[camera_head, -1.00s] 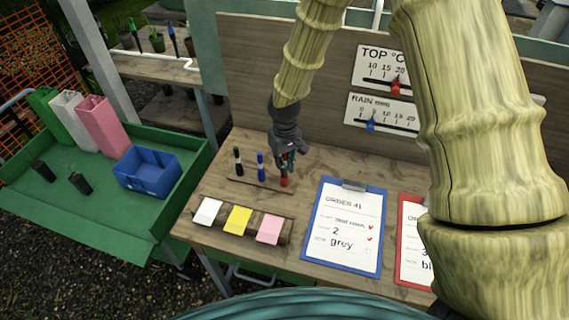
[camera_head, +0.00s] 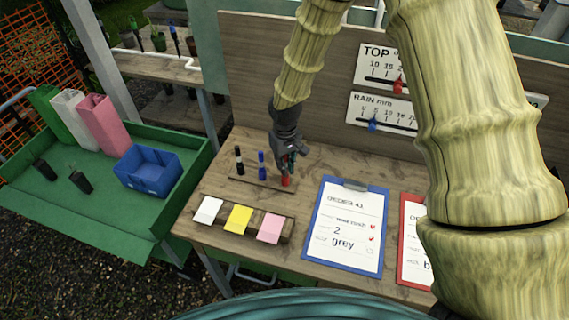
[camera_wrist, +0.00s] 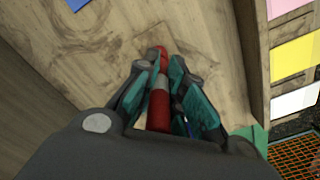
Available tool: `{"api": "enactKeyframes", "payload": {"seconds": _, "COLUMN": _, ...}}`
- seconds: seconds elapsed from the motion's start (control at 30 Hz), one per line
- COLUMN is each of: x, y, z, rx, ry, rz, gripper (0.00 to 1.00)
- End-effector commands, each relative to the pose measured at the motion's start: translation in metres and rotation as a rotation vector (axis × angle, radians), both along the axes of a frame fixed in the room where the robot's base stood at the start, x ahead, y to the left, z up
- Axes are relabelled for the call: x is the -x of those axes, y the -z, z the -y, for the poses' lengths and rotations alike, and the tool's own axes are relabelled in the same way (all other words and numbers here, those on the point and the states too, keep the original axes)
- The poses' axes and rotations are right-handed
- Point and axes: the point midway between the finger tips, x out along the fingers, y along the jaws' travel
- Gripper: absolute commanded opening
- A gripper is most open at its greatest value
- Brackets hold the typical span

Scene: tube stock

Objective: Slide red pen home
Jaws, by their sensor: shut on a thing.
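The red pen (camera_wrist: 158,105) is upright between the pads of my gripper (camera_wrist: 165,80) in the wrist view, with red above and below a grey band. In the head view my gripper (camera_head: 288,163) is shut on it, and the red lower end (camera_head: 286,181) shows at the right end of the wooden pen rack (camera_head: 248,180). A black pen (camera_head: 239,160) and a blue pen (camera_head: 262,165) stand in the rack to its left. Whether the red pen's tip is inside its hole is hidden.
White, yellow and pink cards (camera_head: 238,219) lie in front of the rack. A blue clipboard (camera_head: 313,245) and a red clipboard (camera_head: 404,240) lie to the right. The backboard behind carries sliding gauges (camera_head: 383,115). A blue crate (camera_head: 150,178) stands on the green bench at left.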

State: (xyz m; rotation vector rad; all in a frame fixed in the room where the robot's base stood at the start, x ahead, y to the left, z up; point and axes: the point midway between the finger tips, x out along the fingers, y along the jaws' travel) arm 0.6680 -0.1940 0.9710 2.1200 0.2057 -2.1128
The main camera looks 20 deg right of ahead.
Motion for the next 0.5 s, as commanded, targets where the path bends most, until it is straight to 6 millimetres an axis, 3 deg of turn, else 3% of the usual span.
{"api": "enactKeyframes", "payload": {"seconds": 0.5, "x": -0.002, "y": 0.017, "z": 0.000, "rx": 0.000, "ry": -0.001, "rz": -0.001, "gripper": 0.00}}
